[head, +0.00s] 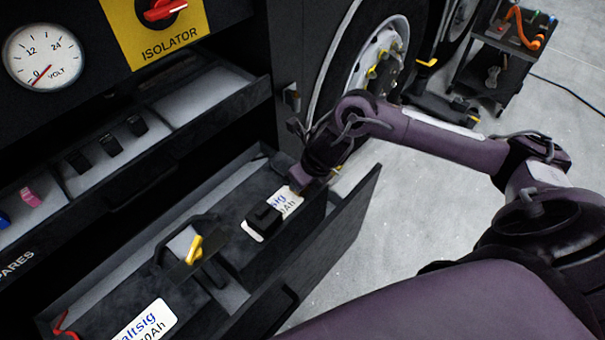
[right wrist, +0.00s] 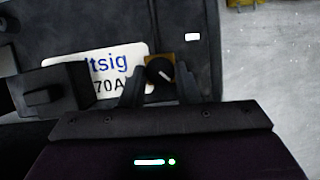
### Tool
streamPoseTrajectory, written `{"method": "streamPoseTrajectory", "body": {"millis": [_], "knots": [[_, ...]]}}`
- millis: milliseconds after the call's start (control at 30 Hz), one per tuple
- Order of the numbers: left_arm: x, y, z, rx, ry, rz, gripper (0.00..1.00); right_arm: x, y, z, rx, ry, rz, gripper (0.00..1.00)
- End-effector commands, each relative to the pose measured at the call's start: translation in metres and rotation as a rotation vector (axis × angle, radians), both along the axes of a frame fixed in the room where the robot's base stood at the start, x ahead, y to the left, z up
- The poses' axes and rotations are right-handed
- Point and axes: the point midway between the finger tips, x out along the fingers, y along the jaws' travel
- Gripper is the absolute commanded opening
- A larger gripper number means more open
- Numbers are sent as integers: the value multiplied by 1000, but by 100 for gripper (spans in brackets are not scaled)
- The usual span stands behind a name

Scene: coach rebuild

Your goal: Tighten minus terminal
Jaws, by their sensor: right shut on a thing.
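The black terminal knob (right wrist: 160,72), with a white pointer line, sits on a brass plate at the edge of the battery label (right wrist: 120,62). No minus sign is legible. My right gripper (right wrist: 160,79) has one finger on each side of the knob and is shut on it. In the head view the right gripper (head: 297,186) reaches down over the far end of the battery (head: 282,232) in the open drawer, hiding the knob there. My left gripper is not in view.
A black block (head: 264,216) stands on the battery, left of the gripper in the wrist view (right wrist: 55,88). A yellow lever (head: 195,248) stands nearer in the drawer. The drawer's front wall (head: 345,222) is right of the gripper. A spares drawer (head: 205,105) is open above.

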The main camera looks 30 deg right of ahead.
Motion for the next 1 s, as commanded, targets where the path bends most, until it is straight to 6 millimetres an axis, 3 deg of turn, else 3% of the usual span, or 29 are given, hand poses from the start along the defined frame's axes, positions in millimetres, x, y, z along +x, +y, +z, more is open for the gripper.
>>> {"method": "streamPoseTrajectory", "body": {"millis": [600,1000], "knots": [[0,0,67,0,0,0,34,0,6,6,1,1,-547,6],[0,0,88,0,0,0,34,1,6,2,0,0,-721,6]]}}
